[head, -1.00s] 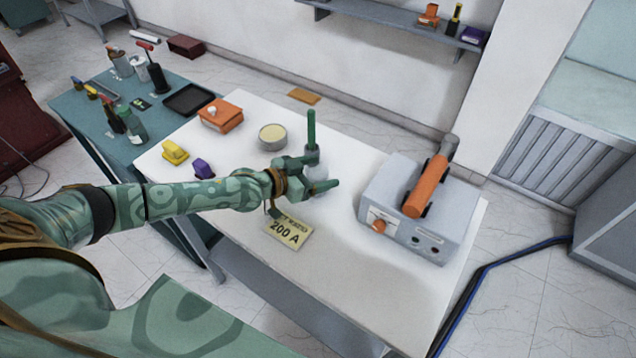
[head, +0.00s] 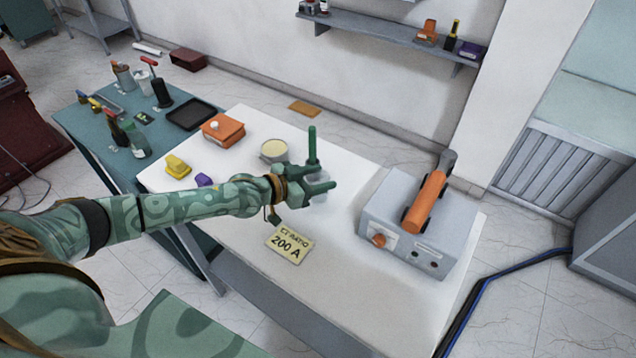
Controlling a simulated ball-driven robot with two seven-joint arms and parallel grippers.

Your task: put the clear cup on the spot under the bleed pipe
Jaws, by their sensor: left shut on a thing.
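My left gripper (head: 321,168) is over the middle of the white table (head: 345,275), between a round tin and a grey box. It is shut on the clear cup (head: 318,182), a small pale see-through shape largely hidden by the fingers. I cannot tell whether the cup touches the table. The grey box (head: 385,205) at the right carries an orange cylinder with a grey elbow end and has an orange knob (head: 378,240) on its front. I cannot clearly make out the bleed pipe or a marked spot under it. My right gripper is not in view.
The round tin (head: 273,151), an orange box (head: 223,133), a yellow block (head: 177,165) and a purple block (head: 204,180) are at the left. A "200 A" plate (head: 290,244) lies at the front. The table between my gripper and the grey box is clear.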

